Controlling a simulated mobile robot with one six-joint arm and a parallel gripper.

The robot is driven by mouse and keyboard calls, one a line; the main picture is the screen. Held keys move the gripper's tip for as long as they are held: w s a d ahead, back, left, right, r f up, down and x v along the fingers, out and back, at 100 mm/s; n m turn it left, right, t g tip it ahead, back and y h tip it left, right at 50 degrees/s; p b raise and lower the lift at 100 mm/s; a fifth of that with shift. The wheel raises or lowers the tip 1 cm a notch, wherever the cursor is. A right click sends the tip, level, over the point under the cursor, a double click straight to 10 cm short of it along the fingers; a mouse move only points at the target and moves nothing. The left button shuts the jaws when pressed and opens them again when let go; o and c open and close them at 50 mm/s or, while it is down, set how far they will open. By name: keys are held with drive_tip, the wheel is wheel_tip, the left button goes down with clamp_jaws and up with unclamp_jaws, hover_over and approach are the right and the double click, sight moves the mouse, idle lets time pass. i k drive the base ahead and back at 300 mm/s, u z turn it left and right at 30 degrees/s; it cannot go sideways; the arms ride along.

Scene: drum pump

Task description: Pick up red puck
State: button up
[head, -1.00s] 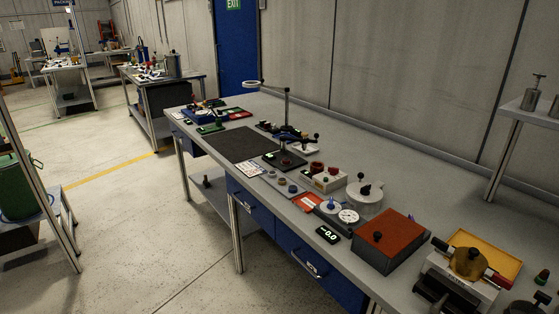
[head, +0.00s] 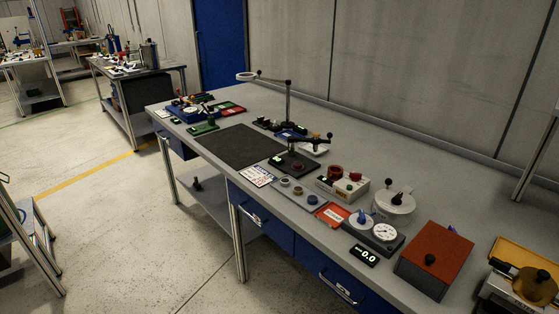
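No part of my gripper shows in the head view. Several small red things lie on the long grey workbench (head: 235,103); I cannot tell for sure which is the red puck. A dark red round piece (head: 297,167) sits on the black base of a stand. A dark red round piece (head: 334,171) sits on the left of a small white box (head: 343,185), with a brighter red knob (head: 354,177) on its right. All are too small to make out well.
A black mat (head: 240,147) lies bare on the bench. A grey tray with small rings (head: 290,190), a red card (head: 333,214), a dial unit (head: 374,236), a lidded white pot (head: 393,203) and a red-topped box (head: 436,258) line the front edge. Open floor (head: 130,235) lies left.

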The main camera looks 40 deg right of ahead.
sight(297, 165)
drive_tip(key=i, duration=0.85)
drive_tip(key=z, duration=0.05)
